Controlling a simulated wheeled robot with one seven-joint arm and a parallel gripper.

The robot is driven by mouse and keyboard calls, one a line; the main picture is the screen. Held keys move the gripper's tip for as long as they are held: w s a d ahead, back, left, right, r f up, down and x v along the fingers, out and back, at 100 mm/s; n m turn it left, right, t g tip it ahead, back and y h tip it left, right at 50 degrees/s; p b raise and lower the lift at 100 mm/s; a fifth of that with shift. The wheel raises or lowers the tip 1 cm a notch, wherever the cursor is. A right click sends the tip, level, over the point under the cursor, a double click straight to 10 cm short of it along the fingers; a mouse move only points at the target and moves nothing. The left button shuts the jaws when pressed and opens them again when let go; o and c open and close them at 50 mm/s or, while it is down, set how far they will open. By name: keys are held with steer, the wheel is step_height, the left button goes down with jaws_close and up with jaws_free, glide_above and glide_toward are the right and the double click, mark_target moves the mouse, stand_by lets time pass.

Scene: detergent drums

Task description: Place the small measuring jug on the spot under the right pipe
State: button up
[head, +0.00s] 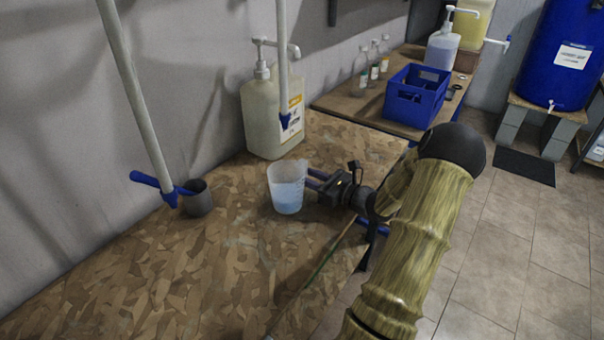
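A translucent measuring jug (287,189) with pale blue liquid in it is upright on or just above the wood-chip board. My gripper (314,181) is at its right side, with fingers pointing left and reaching its wall. The fingers are a little apart; I cannot tell whether they hold a handle or are clear of it. The right pipe (282,58) comes down behind the jug and ends in a blue tip (286,121). No marked spot shows under it. The left pipe (133,85) ends in a blue tap (166,188) beside a dark grey cup (198,199).
A large pump canister (271,116) stands against the wall behind the right pipe. A back table (345,101) holds several small bottles, a blue crate (415,97) and pump containers. The board (190,275) is clear at front left. A blue drum (560,55) stands far right.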

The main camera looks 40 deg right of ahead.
steer(key=v, duration=0.8)
steer(key=shift+s+d, duration=0.1)
steer(key=shift+s, duration=0.1)
